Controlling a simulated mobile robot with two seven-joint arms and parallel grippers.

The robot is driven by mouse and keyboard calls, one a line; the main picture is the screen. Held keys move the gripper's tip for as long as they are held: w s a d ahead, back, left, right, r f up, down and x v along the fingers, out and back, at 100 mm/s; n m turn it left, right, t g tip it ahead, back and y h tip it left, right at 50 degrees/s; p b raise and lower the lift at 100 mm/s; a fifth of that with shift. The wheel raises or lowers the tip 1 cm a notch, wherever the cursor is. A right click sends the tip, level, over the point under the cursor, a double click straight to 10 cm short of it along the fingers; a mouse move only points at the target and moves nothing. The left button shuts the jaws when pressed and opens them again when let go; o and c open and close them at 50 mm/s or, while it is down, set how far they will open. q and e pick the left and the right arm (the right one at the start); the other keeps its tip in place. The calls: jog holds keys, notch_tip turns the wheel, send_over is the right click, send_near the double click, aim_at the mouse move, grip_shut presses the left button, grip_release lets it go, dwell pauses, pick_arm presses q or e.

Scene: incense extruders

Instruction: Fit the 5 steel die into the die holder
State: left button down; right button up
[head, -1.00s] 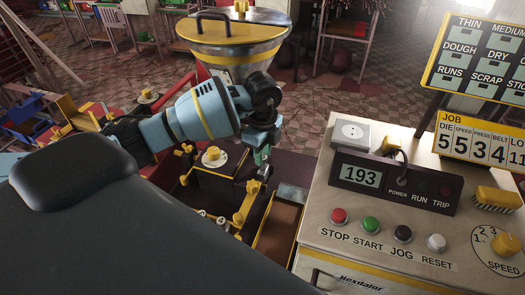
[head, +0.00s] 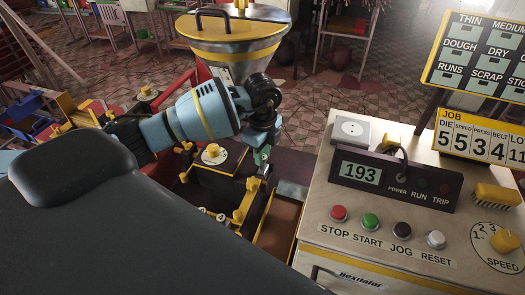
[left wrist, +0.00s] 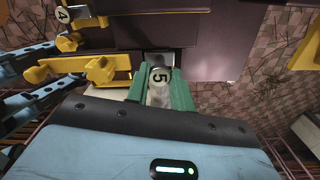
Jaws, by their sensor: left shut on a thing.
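My left gripper (head: 262,155) reaches over the machine beside the control console in the head view. In the left wrist view its green fingers (left wrist: 161,88) are shut on the steel die marked 5 (left wrist: 159,76). The die's far end meets a grey metal part (left wrist: 158,59) at the edge of the dark machine body, which looks like the die holder. I cannot tell how far the die sits in it. A yellow clamp with a knob (left wrist: 100,72) is just left of the fingers. My right gripper is not in view.
A plate marked 4 (left wrist: 62,14) is at the upper left of the wrist view. The console (head: 390,215) with its buttons stands right of the gripper. A steel hopper (head: 238,45) rises behind. A yellow-edged tray (head: 279,222) lies below the gripper.

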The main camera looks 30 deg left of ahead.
pick_arm(q)
jog(key=c, duration=1.1)
grip_release()
jog(key=shift+f, duration=0.1)
notch_tip(320, 180, up, 8)
jog(key=shift+f, duration=0.1)
